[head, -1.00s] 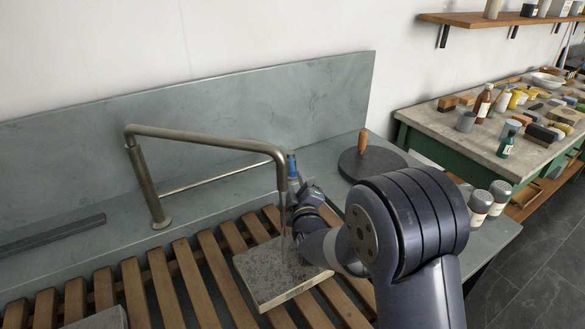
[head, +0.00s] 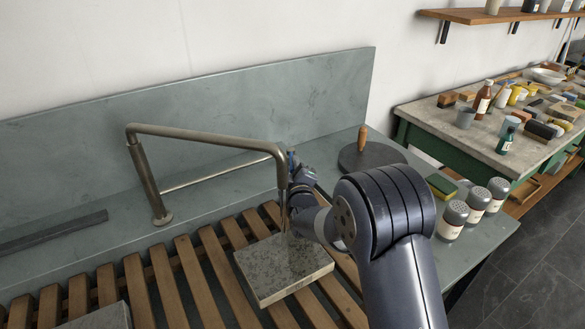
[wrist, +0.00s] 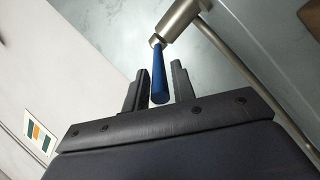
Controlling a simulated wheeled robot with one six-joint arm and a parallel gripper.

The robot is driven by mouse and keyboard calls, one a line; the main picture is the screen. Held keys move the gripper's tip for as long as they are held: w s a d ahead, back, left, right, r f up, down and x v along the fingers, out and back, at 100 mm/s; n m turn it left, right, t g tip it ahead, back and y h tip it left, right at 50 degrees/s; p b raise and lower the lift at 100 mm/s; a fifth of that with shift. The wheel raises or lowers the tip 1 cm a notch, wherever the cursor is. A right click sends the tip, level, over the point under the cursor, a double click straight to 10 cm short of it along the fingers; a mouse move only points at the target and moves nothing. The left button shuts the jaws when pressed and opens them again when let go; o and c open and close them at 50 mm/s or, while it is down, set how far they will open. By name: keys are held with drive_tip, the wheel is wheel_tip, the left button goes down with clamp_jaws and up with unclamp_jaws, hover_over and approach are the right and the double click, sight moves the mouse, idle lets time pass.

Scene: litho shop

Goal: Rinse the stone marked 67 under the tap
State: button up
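A grey speckled stone slab (head: 275,262) lies flat on a slatted wooden rack (head: 185,265), below the tap spout (head: 281,170). I cannot read any number on it. A thin line hangs under the spout towards the slab; I cannot tell if it is water. The tap has a blue lever (wrist: 158,75), which stands between the two fingers of my gripper (wrist: 158,85) in the wrist view. The fingers are apart, with small visible gaps to the lever. In the head view my gripper (head: 292,165) is just behind the spout, partly hidden by it.
A second slab (head: 100,318) is partly in view at lower left. A dark round disc with a wooden handle (head: 362,140), a sponge (head: 441,186) and several shakers (head: 453,220) stand to the right. A cluttered bench (head: 470,135) is beyond.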

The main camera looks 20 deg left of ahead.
clamp_jaws()
idle(0.3)
drive_tip(key=shift+w+d+f+n+y+b, duration=0.15)
drive_tip(key=shift+d+n+y+b, duration=0.2)
drive_tip(key=shift+b, duration=0.7)
drive_tip(key=d+n+g+y, duration=0.1)
drive_tip(key=g+y, duration=0.1)
drive_tip(key=w+d+n+g+y+b, duration=0.1)
drive_tip(key=n+g+y, duration=0.1)
drive_tip(key=w+d+r+n+g+y, duration=0.1)
drive_tip(key=n+y, duration=0.1)
drive_tip(key=shift+w+g, duration=0.25)
drive_tip(key=shift+g, duration=0.15)
